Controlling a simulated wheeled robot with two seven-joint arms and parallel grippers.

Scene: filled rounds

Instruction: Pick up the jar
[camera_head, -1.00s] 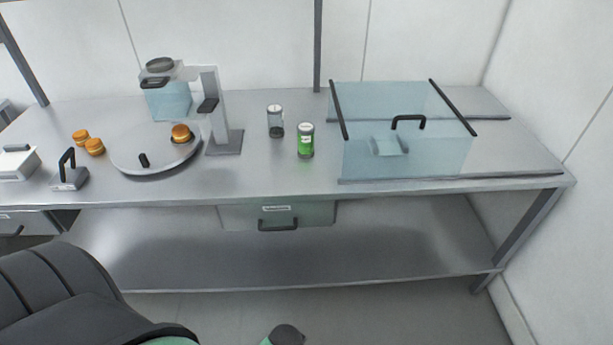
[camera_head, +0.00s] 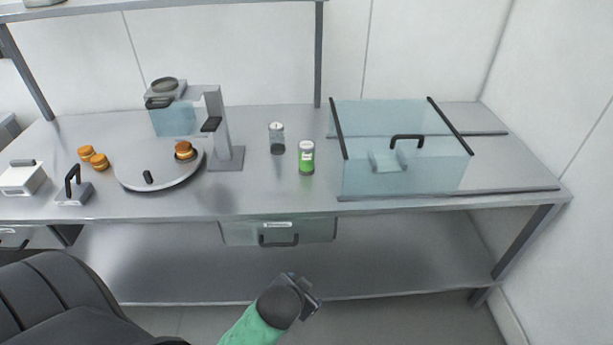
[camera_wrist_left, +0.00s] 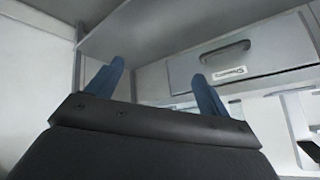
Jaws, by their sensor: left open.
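Two small clear jars with pale lids stand upright on the steel table (camera_head: 400,203). One jar (camera_head: 277,138) has dark contents, and the other jar (camera_head: 307,158), to its right and nearer me, has green contents. Which one the task names I cannot tell. My left gripper (camera_head: 303,292) is in front of and below the table edge, well apart from both jars. In the left wrist view its two blue fingers (camera_wrist_left: 160,82) are spread with nothing between them. No jar shows in that view. My right gripper is out of view.
A glass-walled box (camera_head: 405,172) with a black handle stands right of the jars. A grey stand (camera_head: 226,140) and round plate (camera_head: 150,182) are to their left. A drawer (camera_head: 240,233) hangs under the table. The table in front of the jars is clear.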

